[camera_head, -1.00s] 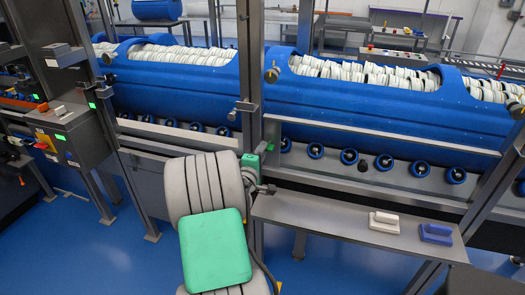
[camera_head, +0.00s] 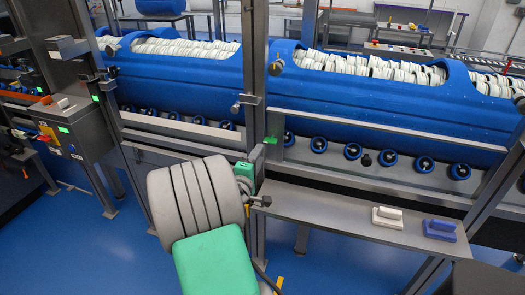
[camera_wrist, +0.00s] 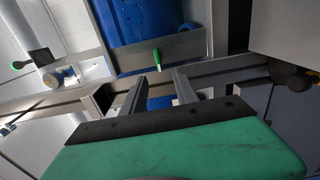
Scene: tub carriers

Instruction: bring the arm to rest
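My arm's grey ribbed link and green padded link stand at the lower middle of the head view. My gripper (camera_head: 262,178) is at the right end of the ribbed link, in front of a grey upright post and left of a narrow shelf (camera_head: 340,215). In the wrist view its two fingers (camera_wrist: 158,94) are apart with nothing between them. Beyond them are a grey rail with a small green handle (camera_wrist: 157,58) and a blue surface. I see no contact between the fingers and the frame, though the exact gap is unclear.
Two blue tubs (camera_head: 390,110) filled with pale discs lie behind the frame, above a row of blue rollers (camera_head: 388,160). A white-handled block (camera_head: 387,217) and a blue one (camera_head: 439,230) sit on the shelf. A grey control box (camera_head: 73,130) stands left. Blue floor is open at lower left.

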